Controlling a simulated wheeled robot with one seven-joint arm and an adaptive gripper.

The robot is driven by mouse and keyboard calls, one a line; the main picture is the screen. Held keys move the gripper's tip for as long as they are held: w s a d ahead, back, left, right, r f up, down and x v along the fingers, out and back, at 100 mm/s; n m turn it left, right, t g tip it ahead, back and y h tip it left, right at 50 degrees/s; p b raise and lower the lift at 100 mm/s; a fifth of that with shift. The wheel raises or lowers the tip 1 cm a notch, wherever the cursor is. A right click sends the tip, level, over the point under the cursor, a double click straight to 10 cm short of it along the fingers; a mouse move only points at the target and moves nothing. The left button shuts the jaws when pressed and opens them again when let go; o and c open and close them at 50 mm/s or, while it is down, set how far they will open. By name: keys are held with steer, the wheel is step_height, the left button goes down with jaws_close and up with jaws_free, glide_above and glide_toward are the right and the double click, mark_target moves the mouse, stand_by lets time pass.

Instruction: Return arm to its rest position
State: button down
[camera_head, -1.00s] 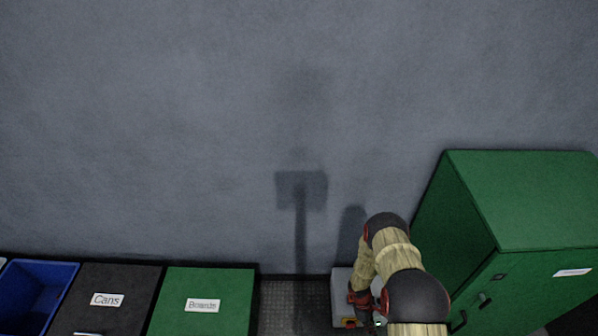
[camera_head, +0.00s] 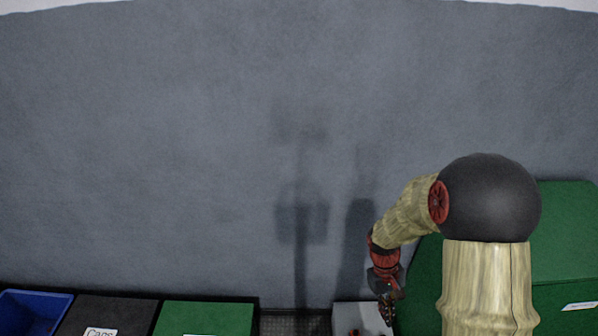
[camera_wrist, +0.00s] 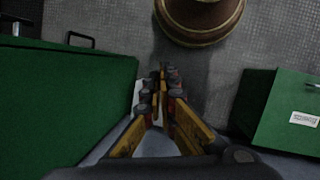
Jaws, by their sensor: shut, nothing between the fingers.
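My gripper (camera_head: 388,308) hangs pointing down at the end of my bent arm, in the lower right of the head view. It is at the right edge of a light grey box (camera_head: 345,316) with a small red part on it, and in front of the green cabinet (camera_head: 565,235). I cannot tell its height above the box. In the wrist view the yellow and red fingers (camera_wrist: 163,82) come together at their tips, with nothing between them. The gripper is shut and empty.
At the lower left stand a blue bin (camera_head: 30,312), a black bin (camera_head: 125,312) and a green bin (camera_head: 205,317). A grey wall (camera_head: 150,150) fills the back. The wrist view shows the green cabinet (camera_wrist: 60,110) at left, a green bin (camera_wrist: 285,110) at right and grey floor (camera_wrist: 110,25).

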steer(key=s+a+r+t, duration=0.2)
steer(key=s+r+t, duration=0.1)
steer(key=r, duration=0.7)
steer(key=s+a+r+m+t+y, duration=0.1)
steer(key=s+a+r+t, duration=0.1)
steer(key=s+r, duration=0.4)
steer(key=s+a+r+m+t+y, duration=0.1)
steer(key=s+a+r+t, duration=0.1)
steer(key=r, duration=1.3)
steer(key=shift+s+a+r+t, duration=0.15)
steer(key=shift+s+a+t, duration=0.1)
steer(key=shift+s+t, duration=0.8)
steer(key=shift+s, duration=0.1)
